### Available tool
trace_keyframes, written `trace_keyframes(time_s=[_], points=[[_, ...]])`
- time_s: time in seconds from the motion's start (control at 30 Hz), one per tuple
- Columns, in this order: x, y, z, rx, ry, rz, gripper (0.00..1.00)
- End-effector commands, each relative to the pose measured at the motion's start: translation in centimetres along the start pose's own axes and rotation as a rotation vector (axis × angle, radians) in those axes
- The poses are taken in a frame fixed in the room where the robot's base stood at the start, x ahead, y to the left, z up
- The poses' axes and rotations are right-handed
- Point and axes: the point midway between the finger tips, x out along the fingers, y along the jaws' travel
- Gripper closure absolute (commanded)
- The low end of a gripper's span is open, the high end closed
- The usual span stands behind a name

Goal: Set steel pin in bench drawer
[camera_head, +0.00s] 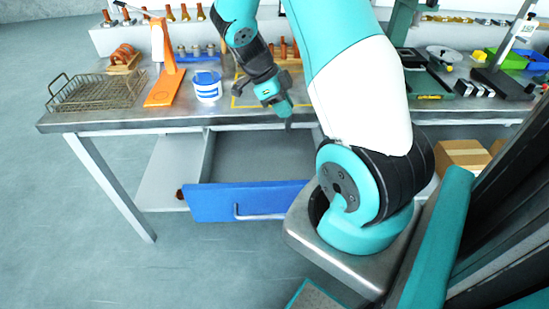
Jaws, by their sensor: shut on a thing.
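The bench drawer (247,203) is pulled open below the worktop, with a blue front and a bar handle. The part of its grey inside that shows looks empty; my arm hides its right end. My gripper (288,123) points down at the bench's front edge, above the back part of the open drawer in the picture. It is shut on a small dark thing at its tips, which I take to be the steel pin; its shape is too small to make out.
On the metal bench (130,121) stand a wire basket (95,92), an orange stand (165,75) and a blue-and-white tub (207,86). A yellow-outlined area (240,100) lies behind my gripper. Cardboard boxes (462,155) sit on the lower shelf at right. Floor at left is clear.

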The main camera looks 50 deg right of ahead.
Motion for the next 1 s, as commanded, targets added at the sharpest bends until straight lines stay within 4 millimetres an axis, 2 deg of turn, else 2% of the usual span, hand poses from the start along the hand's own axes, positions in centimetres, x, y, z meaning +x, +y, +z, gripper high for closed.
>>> trace_keyframes(time_s=[0.1,0.4,0.83,1.0], points=[[3.0,0.1,1.5,-0.007,0.006,0.007,1.0],[9.9,-0.1,5.5,-0.008,0.004,0.002,1.0],[14.5,-0.2,8.2,-0.008,0.001,-0.001,1.0],[15.3,-0.3,8.7,-0.006,0.0,-0.002,1.0]])
